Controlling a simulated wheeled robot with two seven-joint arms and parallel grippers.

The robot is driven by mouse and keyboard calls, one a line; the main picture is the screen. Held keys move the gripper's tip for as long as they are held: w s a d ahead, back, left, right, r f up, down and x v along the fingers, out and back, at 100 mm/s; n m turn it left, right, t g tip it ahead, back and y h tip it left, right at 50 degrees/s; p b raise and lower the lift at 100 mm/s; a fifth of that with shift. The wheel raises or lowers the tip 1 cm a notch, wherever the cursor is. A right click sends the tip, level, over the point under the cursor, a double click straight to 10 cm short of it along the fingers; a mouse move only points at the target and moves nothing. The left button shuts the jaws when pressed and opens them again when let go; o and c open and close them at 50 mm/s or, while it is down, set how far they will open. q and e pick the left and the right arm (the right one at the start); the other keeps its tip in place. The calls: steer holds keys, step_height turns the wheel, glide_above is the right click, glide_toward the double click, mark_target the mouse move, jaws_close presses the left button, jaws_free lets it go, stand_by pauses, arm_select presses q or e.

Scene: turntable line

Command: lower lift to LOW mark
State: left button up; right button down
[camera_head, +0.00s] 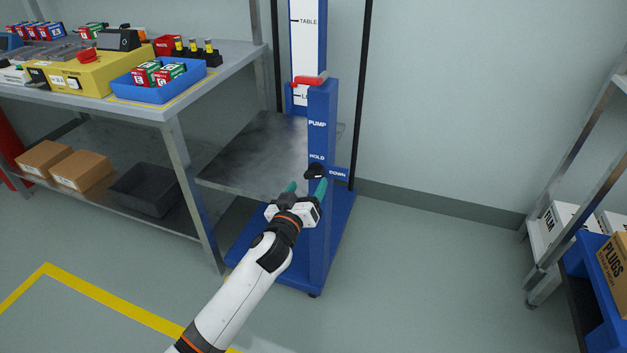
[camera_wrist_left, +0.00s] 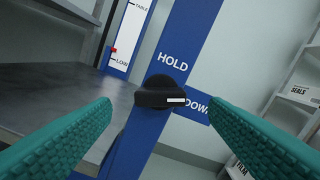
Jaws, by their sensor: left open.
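The lift is a blue post (camera_head: 318,225) with PUMP, HOLD and DOWN labels and a grey platform (camera_head: 255,150). The platform also shows in the left wrist view (camera_wrist_left: 55,105). A black knob (camera_head: 316,172) sits just below HOLD, left of DOWN. In the left wrist view the knob (camera_wrist_left: 163,88) has a white mark on its right side, towards DOWN. A white scale (camera_wrist_left: 122,48) carries TABLE and LOW marks; a small red marker (camera_wrist_left: 113,50) shows slightly above the LOW line. My left gripper (camera_head: 306,186) is open, its green fingers either side of the knob, apart from it. My right gripper is out of view.
A workbench (camera_head: 170,105) with a blue bin (camera_head: 150,92) and a yellow box (camera_head: 85,75) stands left of the lift. Cartons (camera_head: 80,170) and a dark tray (camera_head: 145,190) are on its lower shelf. A rack (camera_head: 545,275) stands at right. Floor between is clear.

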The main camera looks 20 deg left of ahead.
mark_target(313, 177)
arm_select(q)
steer(key=shift+w+d+b, duration=0.1)
steer(key=shift+w+b, duration=0.2)
steer(key=shift+w, duration=2.05)
steer(key=c, duration=1)
steer(key=shift+o, duration=0.2)
steer(key=m+p, duration=0.1)
steer(key=m, duration=0.2)
steer(key=shift+m, duration=0.9)
steer(key=o, duration=1)
steer(key=shift+c, duration=0.2)
steer(key=shift+s, duration=0.15)
